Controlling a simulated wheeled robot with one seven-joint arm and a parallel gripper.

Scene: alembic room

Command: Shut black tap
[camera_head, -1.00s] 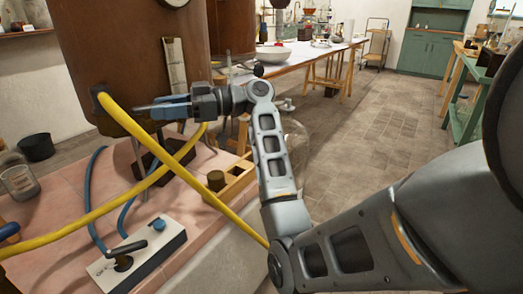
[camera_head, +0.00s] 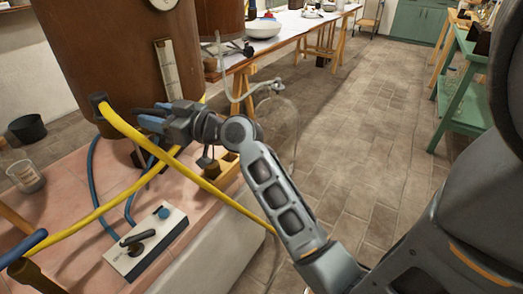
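My gripper (camera_head: 146,116) is in front of the lower part of a big copper-brown vessel (camera_head: 115,55), its blue-padded fingers pointing left. The fingers overlap in this view, so I cannot tell whether they are open or shut. A black fitting (camera_head: 98,101) on the vessel joins a thick yellow hose, a little left of the fingertips. A black lever handle (camera_head: 137,237) sits on a white box (camera_head: 150,250) below the gripper, apart from it. The box also has a blue knob (camera_head: 164,213). I cannot tell for sure which black part is the tap.
The yellow hose (camera_head: 205,187) crosses in front of the pink tiled bench (camera_head: 75,205) and passes below my gripper. Blue hoses (camera_head: 92,180) run behind it. The floor beyond is clear.

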